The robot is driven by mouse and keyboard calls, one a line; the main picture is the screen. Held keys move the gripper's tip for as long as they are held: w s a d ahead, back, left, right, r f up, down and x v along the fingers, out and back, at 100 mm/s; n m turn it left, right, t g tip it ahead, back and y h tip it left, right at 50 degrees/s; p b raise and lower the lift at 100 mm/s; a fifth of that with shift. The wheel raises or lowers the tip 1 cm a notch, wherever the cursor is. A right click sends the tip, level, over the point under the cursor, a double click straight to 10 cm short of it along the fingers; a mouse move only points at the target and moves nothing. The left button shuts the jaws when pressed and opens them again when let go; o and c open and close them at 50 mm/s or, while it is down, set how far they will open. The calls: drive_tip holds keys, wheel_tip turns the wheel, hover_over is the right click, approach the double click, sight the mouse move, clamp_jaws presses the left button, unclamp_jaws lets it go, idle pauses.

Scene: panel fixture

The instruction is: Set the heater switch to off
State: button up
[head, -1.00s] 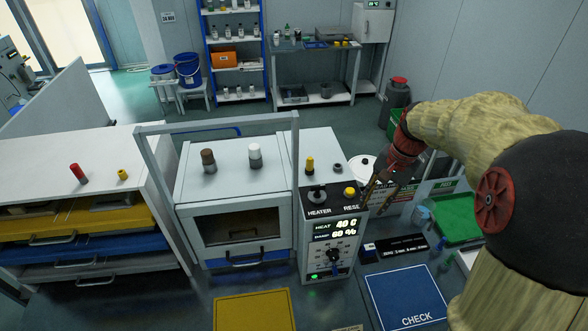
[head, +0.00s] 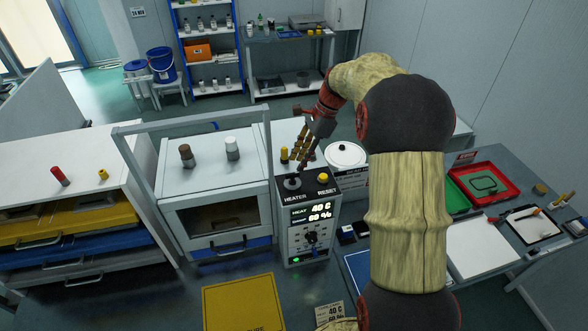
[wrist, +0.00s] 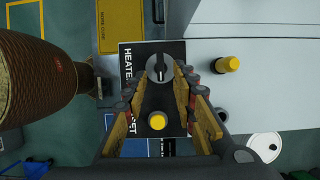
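The heater switch (head: 292,183) is a black rotary knob on a dark round base, on the panel top beside the word HEATER. In the wrist view the heater switch (wrist: 159,68) shows a pale pointer line. My gripper (head: 302,162) is above the panel top, pointing down toward the switch. In the wrist view my gripper (wrist: 161,82) is open, its fingers on either side of the switch in the picture, with nothing held. I cannot tell whether a finger touches it.
A yellow RESET button (head: 323,178) sits close to the switch; it lies between the fingers in the wrist view (wrist: 157,121). A yellow-capped peg (head: 284,154) stands behind the switch. A front dial (head: 311,237) and a white-lidded pot (head: 345,156) are nearby.

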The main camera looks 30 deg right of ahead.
sight(293, 173)
drive_tip(key=shift+x, duration=2.45)
drive_tip(key=c, duration=0.4)
clamp_jaws()
